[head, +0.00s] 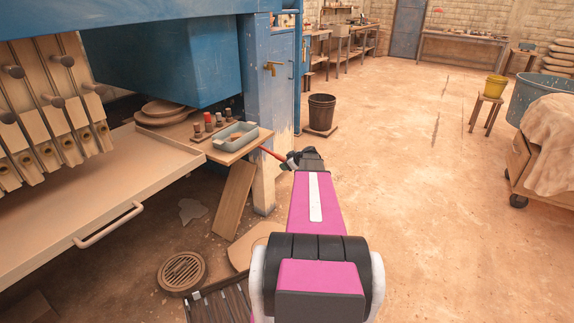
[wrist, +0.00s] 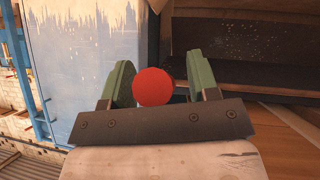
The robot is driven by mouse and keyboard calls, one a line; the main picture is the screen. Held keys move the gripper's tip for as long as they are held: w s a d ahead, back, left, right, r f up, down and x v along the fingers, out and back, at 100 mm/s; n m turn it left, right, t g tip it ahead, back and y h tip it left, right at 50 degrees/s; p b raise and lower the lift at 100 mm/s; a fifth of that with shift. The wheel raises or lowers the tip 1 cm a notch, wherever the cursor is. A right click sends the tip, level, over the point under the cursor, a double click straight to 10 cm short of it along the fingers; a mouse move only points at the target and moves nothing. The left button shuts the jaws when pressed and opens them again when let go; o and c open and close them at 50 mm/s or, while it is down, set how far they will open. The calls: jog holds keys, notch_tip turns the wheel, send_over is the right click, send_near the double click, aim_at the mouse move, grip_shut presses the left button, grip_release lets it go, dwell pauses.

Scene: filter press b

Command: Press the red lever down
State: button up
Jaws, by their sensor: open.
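The red lever (head: 270,153) shows in the head view as a thin red rod beside the small wooden shelf, slanting down to the right toward my gripper (head: 291,160). Its end at my gripper is hidden there. In the wrist view a round red knob (wrist: 153,87) appears between the two green fingers of my gripper (wrist: 158,62). The fingers are open, one on each side of the knob. It looks nearer the left finger, with a gap on the right. I cannot tell how deep the knob sits between them.
A wooden shelf (head: 252,147) with a grey-blue tray (head: 235,137) stands just left of the lever. A blue cabinet post (head: 262,100) rises behind it. A plank (head: 234,200) leans below. A dark bin (head: 321,112) stands further back.

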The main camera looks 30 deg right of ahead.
jog(key=v, duration=1)
jog(key=shift+s+r, duration=0.25)
jog(key=s+a+f+m+g, duration=0.1)
jog(key=s+a+f+g, duration=0.15)
jog(key=a, duration=0.95)
jog(key=s+a+f+m+g, duration=0.15)
jog(key=a+g, duration=0.25)
jog(key=a, duration=0.8)
jog(key=s+a+f+m+g+h, duration=0.1)
jog(key=s+a+m+g+h, duration=0.2)
jog(key=s+a, duration=0.9)
jog(key=a+m+g, duration=0.1)
jog(key=a, duration=0.2)
jog(key=shift+s+f+h, duration=0.35)
jog(key=shift+s+h, duration=0.05)
jog(key=shift+a, duration=0.1)
